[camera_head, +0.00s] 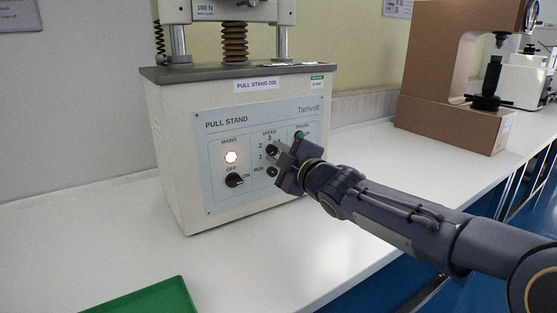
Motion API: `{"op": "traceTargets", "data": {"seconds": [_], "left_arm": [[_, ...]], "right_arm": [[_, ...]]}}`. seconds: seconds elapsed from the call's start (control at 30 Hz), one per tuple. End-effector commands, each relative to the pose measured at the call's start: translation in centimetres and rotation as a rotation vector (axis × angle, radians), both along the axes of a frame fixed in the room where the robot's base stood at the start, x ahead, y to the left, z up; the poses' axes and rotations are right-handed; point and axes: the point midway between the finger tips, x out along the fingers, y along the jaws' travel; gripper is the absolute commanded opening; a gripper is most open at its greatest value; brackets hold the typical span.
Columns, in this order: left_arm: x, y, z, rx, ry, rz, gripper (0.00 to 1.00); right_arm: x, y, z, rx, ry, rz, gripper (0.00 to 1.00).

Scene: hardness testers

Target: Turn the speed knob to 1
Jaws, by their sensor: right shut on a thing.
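The pull stand (172,150) is a cream machine with a grey control panel (215,135) on its front. The speed knob (271,150) is a black knob below the word SPEED, with the numbers 1, 2 and 3 readable around its left and top. My right gripper (279,155) reaches in from the right and is shut on the speed knob. Its fingers cover part of the knob and the right side of the scale, so I cannot tell where the pointer stands. My left gripper is not in view.
The mains switch (234,180) sits lower left on the panel, below a lit lamp (231,157). A green button (299,135) is by my gripper. A brown tester (430,75) stands at right. A green tray (150,300) lies in front. The white bench (90,230) is clear at left.

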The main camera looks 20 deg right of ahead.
Motion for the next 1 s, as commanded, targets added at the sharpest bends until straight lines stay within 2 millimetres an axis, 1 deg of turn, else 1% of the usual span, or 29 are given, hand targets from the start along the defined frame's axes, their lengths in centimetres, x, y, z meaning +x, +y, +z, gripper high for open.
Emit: {"op": "traceTargets", "data": {"seconds": [0.23, 0.7, 0.73, 0.87, 0.9, 1.0], "left_arm": [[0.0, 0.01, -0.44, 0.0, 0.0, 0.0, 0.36], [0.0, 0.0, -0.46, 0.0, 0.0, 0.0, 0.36], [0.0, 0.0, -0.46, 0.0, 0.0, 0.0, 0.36], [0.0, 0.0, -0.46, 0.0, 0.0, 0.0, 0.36], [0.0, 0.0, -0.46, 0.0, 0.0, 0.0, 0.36], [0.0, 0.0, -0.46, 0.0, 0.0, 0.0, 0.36]], "right_arm": [[0.01, -0.03, -0.15, -0.065, -0.006, -0.001, 0.0], [0.01, -0.03, -0.11, -0.077, -0.008, -0.001, 0.0], [0.01, -0.03, -0.11, -0.077, -0.008, -0.001, 0.26], [0.01, -0.02, -0.08, -0.077, -0.008, -0.001, 0.42], [0.01, -0.01, -0.08, -0.076, -0.009, -0.001, 0.45], [0.01, -0.01, -0.06, -0.075, -0.009, 0.0, 0.45]]}}
